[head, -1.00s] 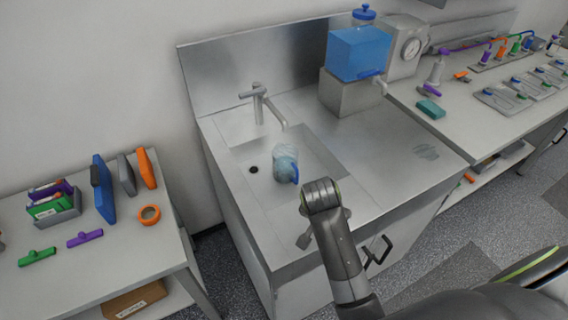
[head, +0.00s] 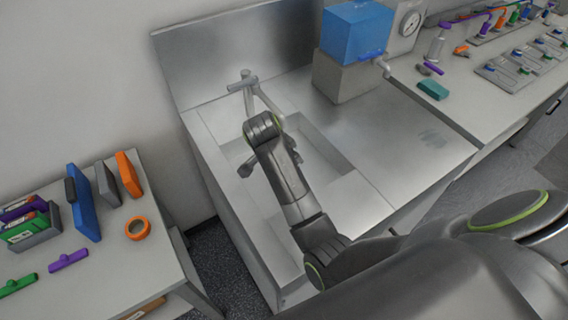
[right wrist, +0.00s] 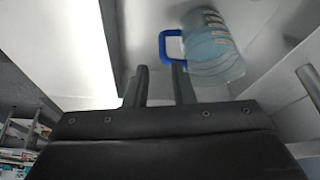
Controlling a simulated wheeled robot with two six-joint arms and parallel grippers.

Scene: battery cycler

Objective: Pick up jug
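The jug (right wrist: 212,48) is clear pale blue with a blue handle (right wrist: 172,46). In the right wrist view it lies at upper right, in the sink basin. My right gripper (right wrist: 163,80) is open and empty, its two dark fingers apart. The handle is just beyond the fingertips, nearer the right finger; I cannot tell whether they touch. In the head view my right arm reaches over the sink and hides most or all of the jug. My left gripper is not in view.
The steel sink (head: 325,148) has a raised back wall and a tap (head: 247,92) beside the basin. A blue tank (head: 355,32) stands on a steel block behind. The right part of the counter (head: 400,140) is clear. A side table (head: 110,255) stands at left.

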